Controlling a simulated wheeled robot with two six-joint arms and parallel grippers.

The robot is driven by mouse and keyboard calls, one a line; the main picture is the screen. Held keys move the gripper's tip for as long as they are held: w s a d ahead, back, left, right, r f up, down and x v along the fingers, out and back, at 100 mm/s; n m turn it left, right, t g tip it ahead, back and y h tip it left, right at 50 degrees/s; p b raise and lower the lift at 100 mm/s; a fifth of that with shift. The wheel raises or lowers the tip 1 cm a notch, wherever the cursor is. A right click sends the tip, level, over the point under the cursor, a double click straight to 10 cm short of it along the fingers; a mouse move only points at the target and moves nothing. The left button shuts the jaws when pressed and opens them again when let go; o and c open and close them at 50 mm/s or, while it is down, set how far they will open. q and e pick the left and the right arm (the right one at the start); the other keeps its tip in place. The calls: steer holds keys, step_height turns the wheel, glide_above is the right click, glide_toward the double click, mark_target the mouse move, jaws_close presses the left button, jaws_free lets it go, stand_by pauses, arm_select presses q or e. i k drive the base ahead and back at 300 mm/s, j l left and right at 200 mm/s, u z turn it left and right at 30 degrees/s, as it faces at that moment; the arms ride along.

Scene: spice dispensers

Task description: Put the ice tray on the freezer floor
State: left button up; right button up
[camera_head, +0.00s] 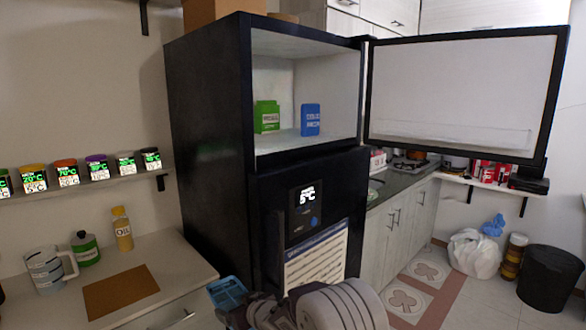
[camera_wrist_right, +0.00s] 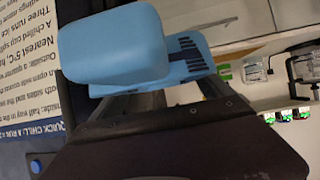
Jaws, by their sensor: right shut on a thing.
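The blue ice tray (camera_head: 227,291) is held at the bottom of the head view, in front of the fridge and well below the freezer. My right gripper (camera_head: 243,303) is shut on it. In the right wrist view, the blue tray (camera_wrist_right: 115,48) fills the upper middle, with a slotted part at its right; the jaws partly hide behind it. The freezer compartment is open, and its pale floor (camera_head: 285,143) carries a green box (camera_head: 267,116) and a blue box (camera_head: 310,119). The front part of the floor is bare. My left gripper is out of view.
The freezer door (camera_head: 460,95) stands wide open to the right. Below the compartment is a dark panel with a display (camera_head: 307,197). A counter (camera_head: 190,262) with a mug (camera_head: 45,270), bottles and a brown board (camera_head: 120,291) lies left. Several spice dispensers line the shelf above.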

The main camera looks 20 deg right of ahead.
mark_target(260, 144)
steer(key=k+l, duration=0.25)
steer(key=l, duration=0.15)
steer(key=i+l+z, duration=0.1)
steer(key=l, duration=0.3)
steer(key=i+l+z, duration=0.15)
steer(key=l, duration=0.25)
steer(key=i+l+z, duration=0.1)
steer(key=l, duration=0.25)
